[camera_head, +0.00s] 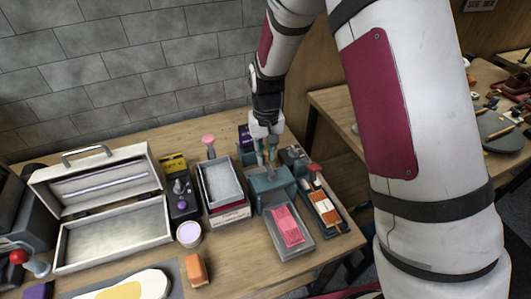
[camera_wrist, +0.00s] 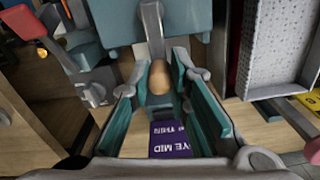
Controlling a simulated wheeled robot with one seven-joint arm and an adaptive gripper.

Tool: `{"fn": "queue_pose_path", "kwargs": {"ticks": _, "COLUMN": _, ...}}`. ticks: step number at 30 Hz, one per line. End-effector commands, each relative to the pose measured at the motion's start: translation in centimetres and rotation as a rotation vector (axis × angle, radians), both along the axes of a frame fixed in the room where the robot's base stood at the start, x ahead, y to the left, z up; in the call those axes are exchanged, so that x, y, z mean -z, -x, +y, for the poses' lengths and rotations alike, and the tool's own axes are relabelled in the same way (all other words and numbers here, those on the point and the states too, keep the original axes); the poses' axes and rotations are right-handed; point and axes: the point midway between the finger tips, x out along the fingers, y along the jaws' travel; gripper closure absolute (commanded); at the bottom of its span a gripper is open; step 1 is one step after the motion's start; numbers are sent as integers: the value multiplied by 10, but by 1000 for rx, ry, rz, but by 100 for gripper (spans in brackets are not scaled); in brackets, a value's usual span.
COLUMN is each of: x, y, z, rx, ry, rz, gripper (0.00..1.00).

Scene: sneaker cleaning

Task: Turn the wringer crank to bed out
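The wringer (camera_head: 272,187) is a teal box on the bench, with a grey tray (camera_head: 297,248) in front of it holding a pink cloth (camera_head: 287,225). Its top edge also shows in the wrist view (camera_wrist: 125,22). In the wrist view the crank is a grey metal arm (camera_wrist: 152,28) with a rounded wooden knob (camera_wrist: 160,80). My gripper (camera_head: 265,152) is over the back of the wringer, pointing down. In the wrist view its teal-padded fingers (camera_wrist: 162,90) are apart, one on each side of the knob. Firm contact with the knob does not show.
A purple box (camera_wrist: 170,140) lies below my fingers. A grey-lined tray (camera_head: 220,182) stands left of the wringer, and a caddy with an orange brush (camera_head: 325,208) stands right. An open metal case (camera_head: 112,234) and a white cup (camera_head: 190,233) are further left.

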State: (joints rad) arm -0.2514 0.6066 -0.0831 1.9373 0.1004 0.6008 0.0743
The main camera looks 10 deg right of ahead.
Motion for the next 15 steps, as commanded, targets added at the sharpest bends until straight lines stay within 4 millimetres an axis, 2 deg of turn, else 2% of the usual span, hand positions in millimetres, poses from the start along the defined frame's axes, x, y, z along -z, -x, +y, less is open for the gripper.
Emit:
{"fn": "queue_pose_path", "kwargs": {"ticks": 1, "x": -1, "y": -2, "z": -1, "rx": 1, "ry": 0, "rz": -5, "gripper": 74}}
{"fn": "queue_pose_path", "kwargs": {"ticks": 3, "x": -1, "y": -2, "z": -1, "rx": 1, "ry": 0, "rz": -4, "gripper": 62}}
{"fn": "queue_pose_path", "kwargs": {"ticks": 11, "x": 0, "y": -1, "z": 0, "rx": 0, "ry": 0, "rz": -2, "gripper": 62}}
{"fn": "queue_pose_path", "kwargs": {"ticks": 15, "x": -7, "y": -1, "z": 0, "rx": -1, "ry": 0, "rz": -3, "gripper": 62}}
